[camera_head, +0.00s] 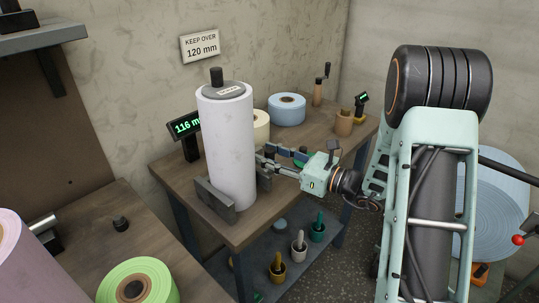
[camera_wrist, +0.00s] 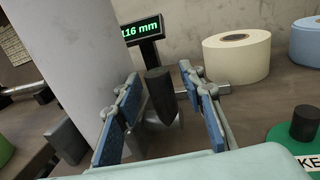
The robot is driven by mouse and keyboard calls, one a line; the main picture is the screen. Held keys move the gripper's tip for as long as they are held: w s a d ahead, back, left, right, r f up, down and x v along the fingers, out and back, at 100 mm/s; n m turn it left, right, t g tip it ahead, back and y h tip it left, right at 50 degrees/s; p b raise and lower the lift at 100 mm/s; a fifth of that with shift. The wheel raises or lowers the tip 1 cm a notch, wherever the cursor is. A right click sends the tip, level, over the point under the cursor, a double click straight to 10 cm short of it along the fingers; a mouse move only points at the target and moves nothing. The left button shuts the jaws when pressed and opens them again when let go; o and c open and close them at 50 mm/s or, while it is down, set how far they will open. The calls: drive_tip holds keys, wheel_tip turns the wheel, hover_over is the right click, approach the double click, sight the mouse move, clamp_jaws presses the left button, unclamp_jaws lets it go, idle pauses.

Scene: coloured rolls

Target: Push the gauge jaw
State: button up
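A tall white roll (camera_head: 228,145) stands upright on the wooden bench, with a grey gauge jaw (camera_head: 215,200) against its lower left front. Another dark jaw (camera_head: 264,178) is on its right side, partly hidden by my gripper. The gauge display (camera_head: 185,125) reads 116 mm. My gripper (camera_head: 268,157) is to the right of the roll, close to it. In the wrist view my gripper (camera_wrist: 166,105) is open, its blue-padded fingers apart. A dark upright block (camera_wrist: 160,92) shows between them; whether they touch it I cannot tell. The white roll (camera_wrist: 62,65) is left of the fingers.
A wall sign (camera_head: 200,46) says KEEP OVER 120 mm. A cream roll (camera_head: 261,126) and a blue roll (camera_head: 286,109) stand behind on the bench. A green disc with a dark knob (camera_wrist: 304,122) is right of my gripper. Pots stand on the lower shelf (camera_head: 275,242).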

clamp_jaws()
drive_tip(key=w+d, duration=0.5)
drive_tip(key=shift+w+d, duration=0.2)
drive_tip(key=shift+w+d+r, duration=0.1)
drive_tip(key=shift+w+d, duration=0.15)
drive_tip(key=shift+d, duration=0.05)
drive_tip(key=shift+o, duration=0.4)
unclamp_jaws()
drive_tip(key=shift+w+d, duration=0.1)
